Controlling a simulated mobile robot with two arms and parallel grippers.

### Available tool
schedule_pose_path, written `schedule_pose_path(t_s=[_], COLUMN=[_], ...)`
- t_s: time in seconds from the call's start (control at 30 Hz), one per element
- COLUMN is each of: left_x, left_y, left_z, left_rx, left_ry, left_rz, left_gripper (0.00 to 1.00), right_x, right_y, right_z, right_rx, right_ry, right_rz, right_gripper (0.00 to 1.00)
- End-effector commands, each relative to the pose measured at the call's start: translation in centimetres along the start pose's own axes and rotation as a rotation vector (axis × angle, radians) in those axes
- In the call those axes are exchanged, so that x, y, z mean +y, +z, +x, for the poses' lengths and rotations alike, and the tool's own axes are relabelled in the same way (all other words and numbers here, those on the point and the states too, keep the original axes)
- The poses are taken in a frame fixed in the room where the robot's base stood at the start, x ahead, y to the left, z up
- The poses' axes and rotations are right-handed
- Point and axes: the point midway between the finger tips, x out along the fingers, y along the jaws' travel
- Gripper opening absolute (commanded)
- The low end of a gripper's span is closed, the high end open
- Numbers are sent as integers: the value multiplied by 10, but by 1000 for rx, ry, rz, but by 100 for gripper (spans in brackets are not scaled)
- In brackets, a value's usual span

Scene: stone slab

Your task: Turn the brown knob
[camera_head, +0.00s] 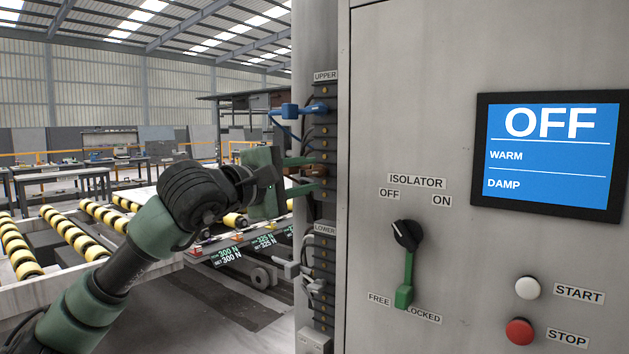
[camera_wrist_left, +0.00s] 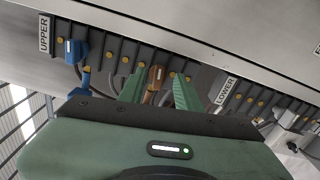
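A small brown knob (camera_head: 305,172) sits on the dark strip at the cabinet's side; it looks more like a plug than a round knob. It also shows in the left wrist view (camera_wrist_left: 155,78). My left gripper (camera_head: 308,173), with green fingers, reaches the strip from the left. Its fingertips (camera_wrist_left: 157,90) stand on either side of the brown knob, with narrow gaps seeming to show. The gripper looks open around it. A grey cable and the gripper body hide part of the knob's lower end. My right gripper is in neither view.
A blue plug (camera_head: 308,108) with a cable sits above on the same strip, near the UPPER label. Grey plugs (camera_head: 308,268) hang below near LOWER. The cabinet front carries an isolator switch (camera_head: 407,236), buttons and a screen (camera_head: 548,155) reading OFF. Conveyors lie at left.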

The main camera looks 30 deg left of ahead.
Motion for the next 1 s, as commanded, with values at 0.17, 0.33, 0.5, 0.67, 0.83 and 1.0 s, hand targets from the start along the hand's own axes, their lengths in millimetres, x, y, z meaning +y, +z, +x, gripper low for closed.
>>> schedule_pose_path(t_s=[0.17, 0.33, 0.5, 0.67, 0.83, 1.0], left_x=[-3, -2, -1, -1, -1, -14], left_y=[-2, -1, 0, 0, 0, 16], left_z=[-30, -42, -44, -44, -44, -37], left_rx=[3, 2, 0, 0, 1, -59], left_ry=[1, -1, -2, -2, -2, -20], left_rz=[2, 1, -1, -1, -1, -34], left_gripper=[34, 34, 34, 34, 34, 34], right_x=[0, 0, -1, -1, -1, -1], right_y=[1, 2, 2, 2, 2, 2], right_z=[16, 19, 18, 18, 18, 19], right_rx=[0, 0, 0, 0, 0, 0], right_ry=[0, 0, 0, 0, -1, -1], right_rz=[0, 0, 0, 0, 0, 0], right_gripper=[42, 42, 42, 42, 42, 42])
